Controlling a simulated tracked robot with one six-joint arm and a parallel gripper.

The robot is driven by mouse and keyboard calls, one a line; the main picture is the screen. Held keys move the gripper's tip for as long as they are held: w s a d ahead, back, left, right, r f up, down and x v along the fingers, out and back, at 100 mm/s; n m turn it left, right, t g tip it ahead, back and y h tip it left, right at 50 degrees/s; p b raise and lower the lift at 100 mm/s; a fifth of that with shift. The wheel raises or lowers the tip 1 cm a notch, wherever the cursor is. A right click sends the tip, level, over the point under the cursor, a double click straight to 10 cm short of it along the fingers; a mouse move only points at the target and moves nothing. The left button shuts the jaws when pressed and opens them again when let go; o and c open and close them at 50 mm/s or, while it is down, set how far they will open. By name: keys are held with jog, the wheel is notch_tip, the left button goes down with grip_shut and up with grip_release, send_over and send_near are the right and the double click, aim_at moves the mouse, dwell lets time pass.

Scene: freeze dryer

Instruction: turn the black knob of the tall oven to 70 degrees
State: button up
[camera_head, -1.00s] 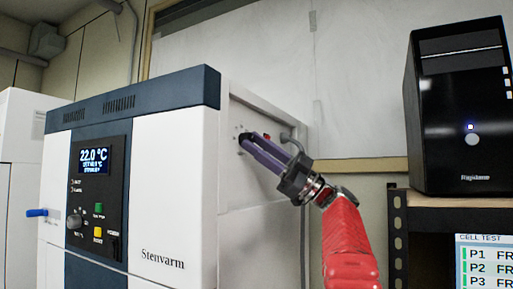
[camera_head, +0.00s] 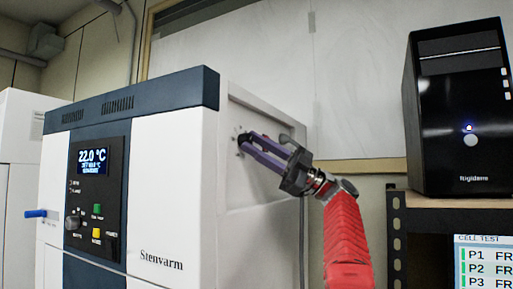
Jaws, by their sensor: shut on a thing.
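The tall oven (camera_head: 172,165) is white with a dark blue top and control strip, and stands at the left. Its black knob (camera_head: 243,139) is on the recessed panel of its right side, mostly hidden by my fingertips. My gripper (camera_head: 247,145) reaches in from the right and is shut on this knob, with a gap between the two purple fingers behind the tips. Dial marks around the knob are too small to read. The oven's front display (camera_head: 93,155) reads 22.0 °C.
A grey knob (camera_head: 72,223) and coloured buttons sit on the oven's front. A black computer tower (camera_head: 458,110) stands on a shelf (camera_head: 460,208) at the right, above a screen (camera_head: 483,262).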

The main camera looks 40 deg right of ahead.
jog(key=shift+a, duration=0.15)
jog(key=o, duration=1.1)
jog(key=shift+c, duration=0.2)
jog(key=shift+f, duration=0.1)
